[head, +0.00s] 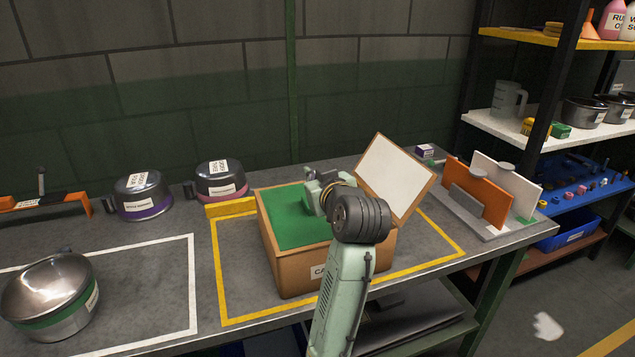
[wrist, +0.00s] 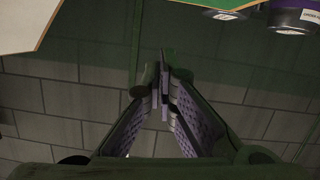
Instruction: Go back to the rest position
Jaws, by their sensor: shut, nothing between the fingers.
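My gripper (wrist: 162,80) shows in the wrist view with its two purple-padded fingers together and nothing between them. The wall is behind the fingertips. In the head view my arm rises from the bottom and its wrist end is over the cardboard box (head: 283,270); the fingers are hidden there behind the arm. The box has a green surface (head: 285,228) at its top and a raised white-faced flap (head: 394,172) on the right. The arm covers part of the box front and its label.
The box stands inside a yellow outline on the workbench (head: 150,263). Two lidded pots (head: 142,196) (head: 220,182) stand at the back, and a steel pot (head: 50,298) stands front left. An orange and white panel rack (head: 478,190) is at right, before loaded shelves (head: 553,133).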

